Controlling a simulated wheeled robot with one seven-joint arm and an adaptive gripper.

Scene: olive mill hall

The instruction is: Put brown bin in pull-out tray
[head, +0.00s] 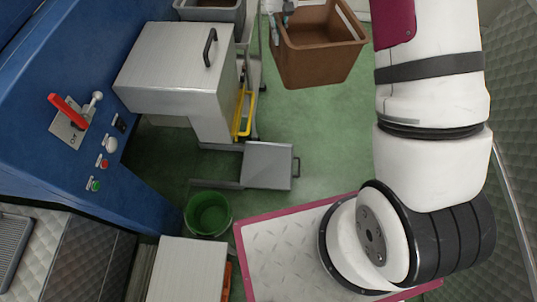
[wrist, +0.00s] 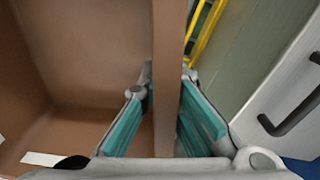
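The brown bin (head: 318,62) is an open-topped box with a handle slot, at the top of the head view. My gripper (head: 283,14) is at its left rim. In the wrist view my gripper (wrist: 167,95) has one teal-padded finger on each side of the bin's wall (wrist: 166,50), shut on it. The bin appears upright and seems held above the green floor; no support shows under it. The pull-out tray (head: 267,166) is a flat grey plate with a handle on its right edge, low beside the machine. It looks empty, below and left of the bin.
A white cabinet (head: 172,82) with a dark handle and a yellow frame (head: 243,112) stand above the tray. A green bucket (head: 208,214) is in front of the tray. A pink-edged tread plate (head: 285,255) lies nearer. Green floor (head: 325,140) is clear right of the tray.

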